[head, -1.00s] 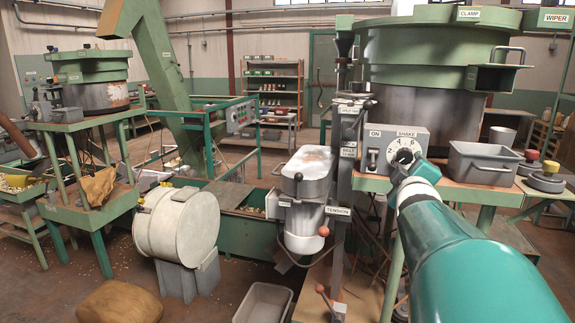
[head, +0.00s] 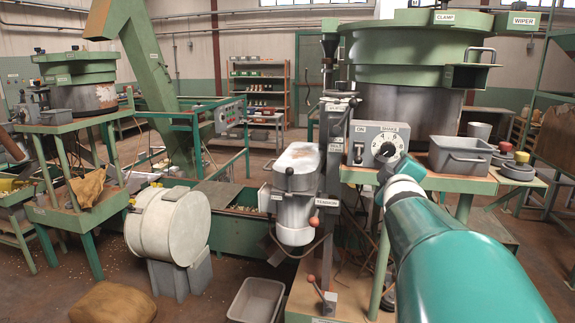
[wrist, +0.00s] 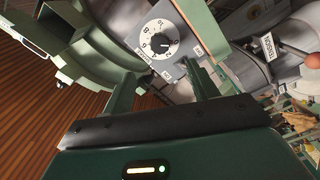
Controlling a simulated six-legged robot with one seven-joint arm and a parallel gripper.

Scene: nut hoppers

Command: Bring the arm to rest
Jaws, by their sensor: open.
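My gripper shows in the wrist view (wrist: 160,90), with its two green fingers apart and nothing between them. Beyond the fingers is the grey shake control box with its white numbered dial (wrist: 157,40); I cannot tell the exact gap. In the head view my teal arm reaches in from the lower right. Its far end is just below the shake dial (head: 385,151) and hides the fingers. The on switch (head: 358,153) is left of the dial.
The green-rimmed hopper bowl (head: 400,65) stands behind the box. A grey bin (head: 460,156) and round knobs (head: 515,168) sit on the bench to the right. The tension lever's ball (head: 314,222) and a motor housing (head: 297,165) are to the left. An empty grey tub (head: 257,299) is below.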

